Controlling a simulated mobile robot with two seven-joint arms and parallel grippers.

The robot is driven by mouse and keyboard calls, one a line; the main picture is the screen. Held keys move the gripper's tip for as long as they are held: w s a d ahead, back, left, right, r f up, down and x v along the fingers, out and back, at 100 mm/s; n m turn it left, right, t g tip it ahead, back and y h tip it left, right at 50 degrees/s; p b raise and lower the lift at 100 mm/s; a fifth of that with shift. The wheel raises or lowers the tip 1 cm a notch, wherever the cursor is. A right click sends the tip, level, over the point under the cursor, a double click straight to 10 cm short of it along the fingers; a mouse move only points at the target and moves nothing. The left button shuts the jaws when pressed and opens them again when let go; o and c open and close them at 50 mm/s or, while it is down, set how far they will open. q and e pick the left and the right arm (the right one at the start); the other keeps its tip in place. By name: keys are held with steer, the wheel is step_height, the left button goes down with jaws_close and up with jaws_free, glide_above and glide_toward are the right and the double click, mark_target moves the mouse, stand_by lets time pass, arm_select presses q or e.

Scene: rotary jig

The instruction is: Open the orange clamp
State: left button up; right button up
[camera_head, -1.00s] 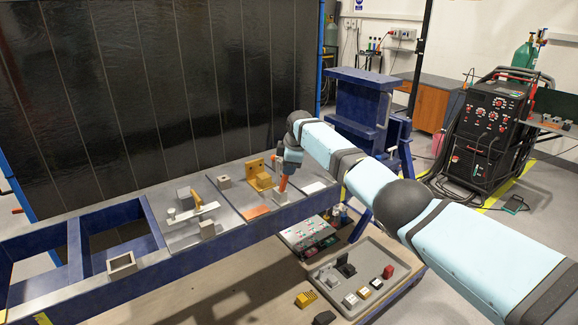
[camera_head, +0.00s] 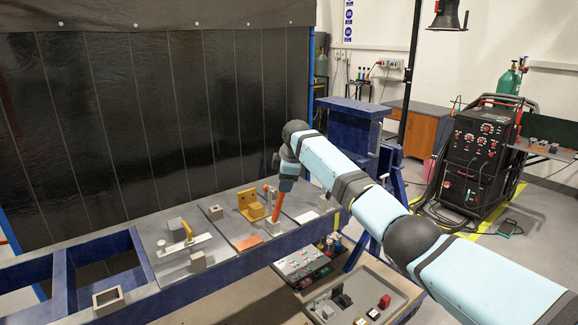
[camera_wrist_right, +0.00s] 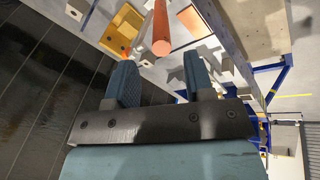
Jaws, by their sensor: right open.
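The orange clamp shows as a long orange handle (camera_head: 278,206) standing slightly tilted on the bench's metal plate, beside a yellow angle bracket (camera_head: 251,205). In the right wrist view the handle (camera_wrist_right: 161,30) is a round rod, its end facing the camera, just beyond the fingertips and between their lines. My right gripper (camera_head: 286,184) is at the handle's upper end in the head view. In the right wrist view its two fingers (camera_wrist_right: 160,72) are spread apart with nothing between them. The clamp's base is partly hidden. My left gripper is not in view.
A second clamp with a yellow handle (camera_head: 187,231) and a pale bar stands to the left, near grey blocks. A copper-coloured plate (camera_head: 248,243) lies by the handle's foot. A grey tray (camera_head: 403,297) of small parts is lower right. A dark curtain (camera_head: 150,120) closes off the back.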

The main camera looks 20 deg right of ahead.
steer(key=v, duration=0.7)
steer(key=shift+b, duration=0.45)
steer(key=shift+r, duration=0.15)
